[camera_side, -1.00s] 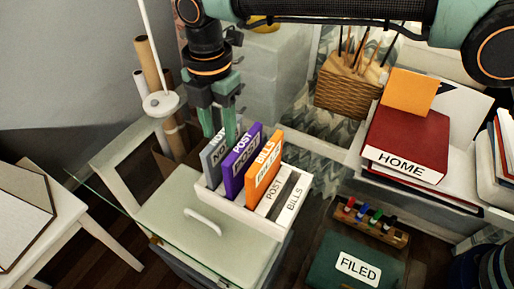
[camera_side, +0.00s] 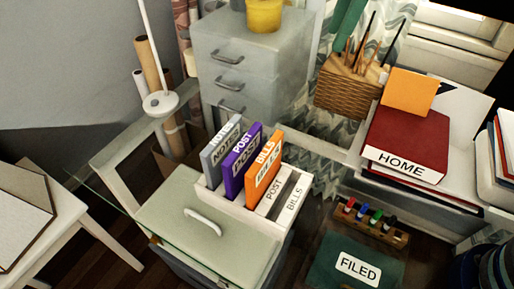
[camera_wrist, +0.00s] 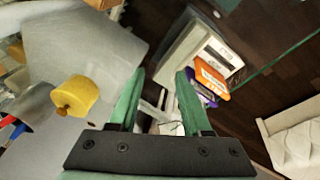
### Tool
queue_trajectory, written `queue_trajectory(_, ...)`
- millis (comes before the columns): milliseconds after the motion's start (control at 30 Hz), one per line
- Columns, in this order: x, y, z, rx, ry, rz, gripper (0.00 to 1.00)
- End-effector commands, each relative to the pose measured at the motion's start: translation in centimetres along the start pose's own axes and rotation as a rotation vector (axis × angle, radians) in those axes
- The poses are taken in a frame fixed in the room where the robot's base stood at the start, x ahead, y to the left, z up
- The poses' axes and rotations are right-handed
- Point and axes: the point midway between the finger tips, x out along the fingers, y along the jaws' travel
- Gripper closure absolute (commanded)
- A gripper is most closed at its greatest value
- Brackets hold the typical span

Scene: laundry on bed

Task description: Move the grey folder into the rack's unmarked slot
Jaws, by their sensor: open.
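The grey folder (camera_side: 219,152), labelled NOTES, stands upright in the left end of the white rack (camera_side: 238,210) in the side view. The purple POST folder (camera_side: 241,160) and the orange BILLS folder (camera_side: 263,168) stand to its right. POST and BILLS labels show at the rack's right end. The foot of the grey folder is hidden, so I cannot read its slot's marking. In the wrist view my gripper (camera_wrist: 158,78) is open and empty, away from the rack (camera_wrist: 195,45). Only a green part of it shows at the top of the side view.
A grey drawer unit (camera_side: 250,65) with a yellow pot (camera_side: 264,14) stands behind the rack. A wicker basket (camera_side: 348,92) of sticks, a red HOME binder (camera_side: 405,140) and a marker holder (camera_side: 370,222) lie to the right. A lidded box (camera_side: 190,225) is at the front left.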

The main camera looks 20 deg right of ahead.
Motion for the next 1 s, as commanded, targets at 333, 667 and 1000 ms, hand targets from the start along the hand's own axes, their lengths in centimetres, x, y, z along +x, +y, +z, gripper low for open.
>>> queue_trajectory(333,-2.7,-2.2,13.7,0.675,0.080,0.147,0.52)
queue_trajectory(667,-0.8,-6.4,21.8,1.163,0.170,0.249,0.52)
queue_trajectory(1000,-0.1,-7.2,23.0,1.247,0.186,0.264,0.52)
